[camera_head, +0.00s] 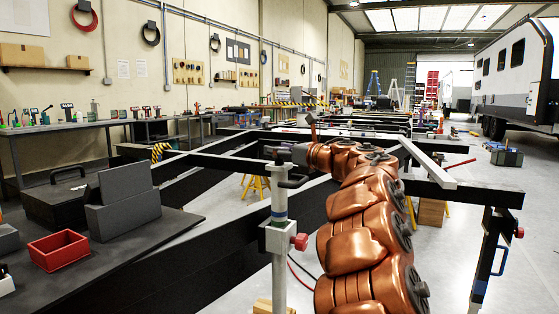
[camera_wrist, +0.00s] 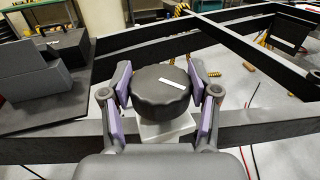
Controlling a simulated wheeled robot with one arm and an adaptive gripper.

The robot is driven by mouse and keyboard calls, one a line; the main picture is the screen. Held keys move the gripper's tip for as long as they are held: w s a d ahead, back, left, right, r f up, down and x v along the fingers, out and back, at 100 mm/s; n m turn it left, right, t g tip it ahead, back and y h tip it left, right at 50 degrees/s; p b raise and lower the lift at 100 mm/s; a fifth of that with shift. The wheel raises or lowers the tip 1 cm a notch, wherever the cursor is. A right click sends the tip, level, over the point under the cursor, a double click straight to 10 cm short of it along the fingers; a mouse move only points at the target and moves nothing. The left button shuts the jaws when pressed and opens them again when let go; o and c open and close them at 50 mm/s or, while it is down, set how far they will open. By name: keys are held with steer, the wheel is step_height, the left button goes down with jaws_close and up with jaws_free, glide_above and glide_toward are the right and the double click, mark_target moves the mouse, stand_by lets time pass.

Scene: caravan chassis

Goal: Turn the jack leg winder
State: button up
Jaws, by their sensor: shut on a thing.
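The jack leg winder (camera_wrist: 160,92) is a black, round, fluted knob with a white stripe on top, seen in the middle of the wrist view. It sits on a pale block on top of the jack leg. My gripper (camera_wrist: 160,84) is shut on it, one purple-padded finger on each side. In the head view, the jack leg (camera_head: 279,225) is a pale upright post with a red knob (camera_head: 300,241) on its side. My gripper (camera_head: 282,153) is at the top of this post; my copper-coloured arm partly hides that area.
Dark chassis beams (camera_head: 220,215) run beside and behind the leg. A second jack leg (camera_head: 487,255) stands at the right. A dark bench (camera_head: 100,262) with a red tray (camera_head: 59,250) and grey boxes (camera_head: 124,207) is at the left. Hoses lie on the floor.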

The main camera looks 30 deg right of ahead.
steer(key=m+h+b, duration=0.1)
steer(key=m+h, duration=0.2)
steer(key=h, duration=0.2)
steer(key=shift+a+t+b, duration=0.1)
steer(key=shift+t+b, duration=0.2)
steer(key=shift+m+h, duration=1.5)
steer(key=shift+h, duration=0.7)
steer(key=shift+g, duration=0.4)
steer(key=o, duration=1.2)
steer(key=shift+c, duration=0.2)
steer(key=v, duration=1.2)
steer(key=shift+f, duration=0.1)
